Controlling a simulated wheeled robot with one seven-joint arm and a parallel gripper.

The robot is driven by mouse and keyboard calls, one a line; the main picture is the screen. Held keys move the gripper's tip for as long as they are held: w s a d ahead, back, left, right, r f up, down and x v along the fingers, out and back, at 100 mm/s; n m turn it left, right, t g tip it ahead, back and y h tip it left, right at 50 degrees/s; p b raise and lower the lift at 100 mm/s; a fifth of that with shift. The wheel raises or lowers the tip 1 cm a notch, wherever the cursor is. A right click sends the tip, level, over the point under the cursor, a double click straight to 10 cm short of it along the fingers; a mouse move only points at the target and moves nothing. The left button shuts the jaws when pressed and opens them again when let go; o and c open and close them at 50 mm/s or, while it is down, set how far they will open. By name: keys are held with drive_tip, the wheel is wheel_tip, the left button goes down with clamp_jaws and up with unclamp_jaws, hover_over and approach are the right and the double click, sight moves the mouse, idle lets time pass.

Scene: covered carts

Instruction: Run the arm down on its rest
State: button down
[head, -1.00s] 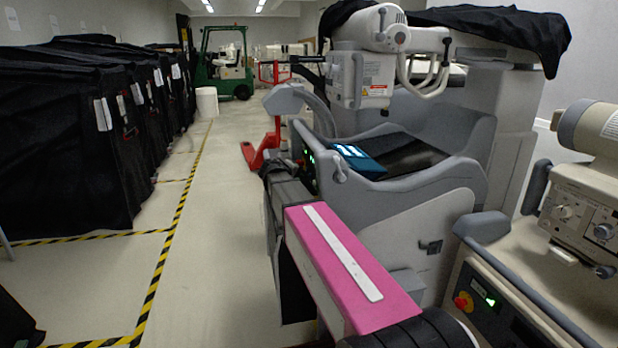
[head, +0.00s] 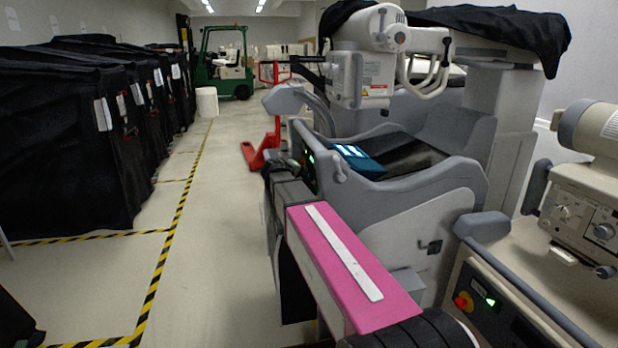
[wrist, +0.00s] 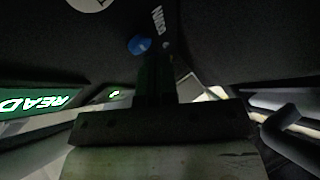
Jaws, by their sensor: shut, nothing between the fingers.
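My arm, pink with a white strip on top, reaches forward from the bottom right of the head view, ending in a grey and dark part beside the grey machine. In the wrist view my gripper (wrist: 154,75) shows as a dark, dim shape in the middle, its fingers together with nothing seen between them. A dark surface with a blue round spot (wrist: 139,44) and pale lettering lies beyond it, very close. I cannot make out an arm rest in either view, nor whether the gripper touches anything.
A large grey machine (head: 425,235) stands close along the arm's right side. A beige device (head: 580,215) is at far right. Black covered carts (head: 65,140) line the left. A red pallet jack (head: 262,150) and green forklift (head: 225,65) stand farther back. The aisle floor (head: 220,220) is clear.

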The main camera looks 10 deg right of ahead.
drive_tip(key=shift+d, duration=0.5)
idle(0.6)
drive_tip(key=shift+a, duration=0.2)
idle(4.8)
drive_tip(key=shift+a, duration=0.7)
drive_tip(key=shift+a, duration=2.5)
